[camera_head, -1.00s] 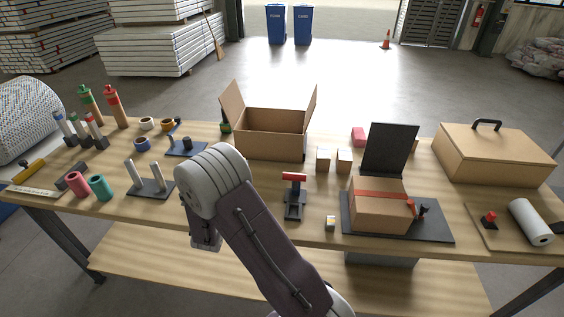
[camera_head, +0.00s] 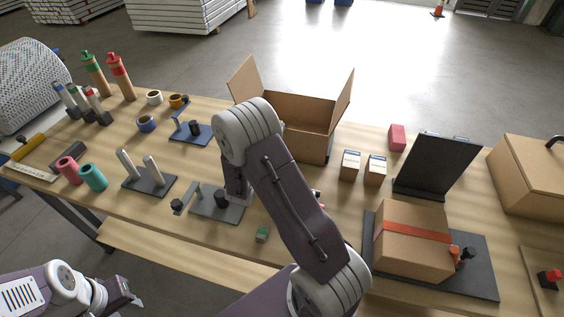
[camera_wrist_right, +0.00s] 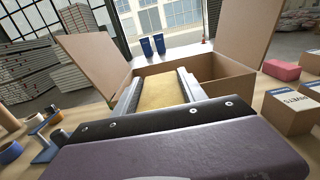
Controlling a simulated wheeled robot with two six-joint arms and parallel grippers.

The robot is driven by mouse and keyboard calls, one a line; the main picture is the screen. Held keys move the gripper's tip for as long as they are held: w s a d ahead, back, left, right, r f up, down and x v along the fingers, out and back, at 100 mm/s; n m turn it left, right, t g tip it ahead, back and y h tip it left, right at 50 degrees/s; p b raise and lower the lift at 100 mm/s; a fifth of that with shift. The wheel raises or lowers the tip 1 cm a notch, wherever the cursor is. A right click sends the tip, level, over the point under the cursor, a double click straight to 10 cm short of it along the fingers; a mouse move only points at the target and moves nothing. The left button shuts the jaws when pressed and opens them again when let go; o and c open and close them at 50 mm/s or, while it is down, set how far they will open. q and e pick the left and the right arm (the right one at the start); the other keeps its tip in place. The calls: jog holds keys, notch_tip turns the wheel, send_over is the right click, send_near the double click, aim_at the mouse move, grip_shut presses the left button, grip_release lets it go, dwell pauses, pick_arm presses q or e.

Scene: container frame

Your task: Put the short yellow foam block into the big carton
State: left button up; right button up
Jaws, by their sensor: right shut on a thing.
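The big carton (camera_head: 308,146) stands open at the back middle of the table, with its side flaps up. It also shows in the right wrist view (camera_wrist_right: 228,80), just ahead of my right gripper. My right gripper (camera_wrist_right: 158,78) is shut on the yellow foam block (camera_wrist_right: 160,93), which lies between its two fingers and points toward the carton's opening. In the head view my right arm hides the block and the gripper's fingers. My left gripper (camera_head: 122,296) is low at the bottom left, in front of the table; its jaw opening is unclear.
Two small boxes (camera_head: 350,166) and a pink block (camera_head: 397,137) stand right of the carton. A taped box (camera_head: 412,242) on a dark mat is at the front right, with a black panel (camera_head: 437,165) behind. Tape rolls (camera_head: 146,124) and a two-post stand (camera_head: 150,182) are left.

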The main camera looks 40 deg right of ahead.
notch_tip(320, 180, down, 10)
jog(key=shift+w+d+r, duration=0.1)
jog(key=shift+w, duration=0.05)
jog(key=shift+d+f, duration=0.1)
jog(key=shift+f, duration=0.2)
jog(key=shift+f+b, duration=0.4)
jog(key=shift+f, duration=1.7)
jog(key=shift+f, duration=0.1)
jog(key=o, duration=1.3)
